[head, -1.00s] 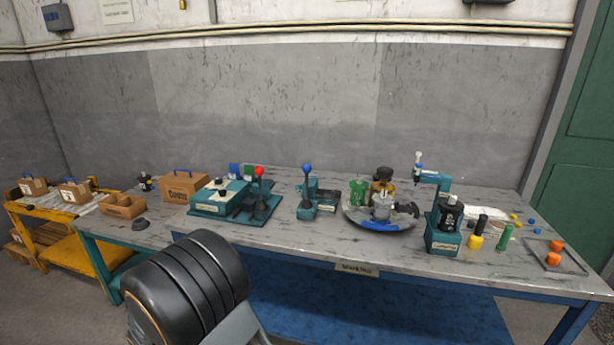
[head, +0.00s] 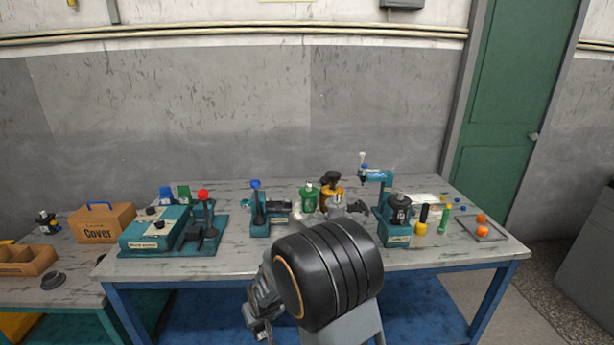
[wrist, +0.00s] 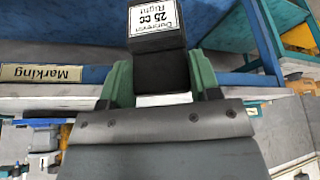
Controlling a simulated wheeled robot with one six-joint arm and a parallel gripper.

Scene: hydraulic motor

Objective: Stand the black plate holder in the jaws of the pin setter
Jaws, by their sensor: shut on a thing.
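In the wrist view, my gripper (wrist: 160,84) has green fingers shut on the black plate holder (wrist: 174,70). The holder is a dark block with a white label, reading upside down "25 cc" and "Right". It is held in front of the bench, apart from it. In the head view, my gripper (head: 262,312) is low, in front of the bench edge; the holder is hard to make out there. No readable label names the pin setter. A small teal fixture with a blue-knobbed lever (head: 259,222) on the bench may be it; its jaws are too small to judge.
The bench (head: 240,262) also bears a teal press with a red-knobbed lever (head: 158,233), a teal stand with a black cylinder (head: 394,234), green and yellow bottles, and a tray of orange pieces (head: 483,232). A Cover box (head: 103,224) stands left.

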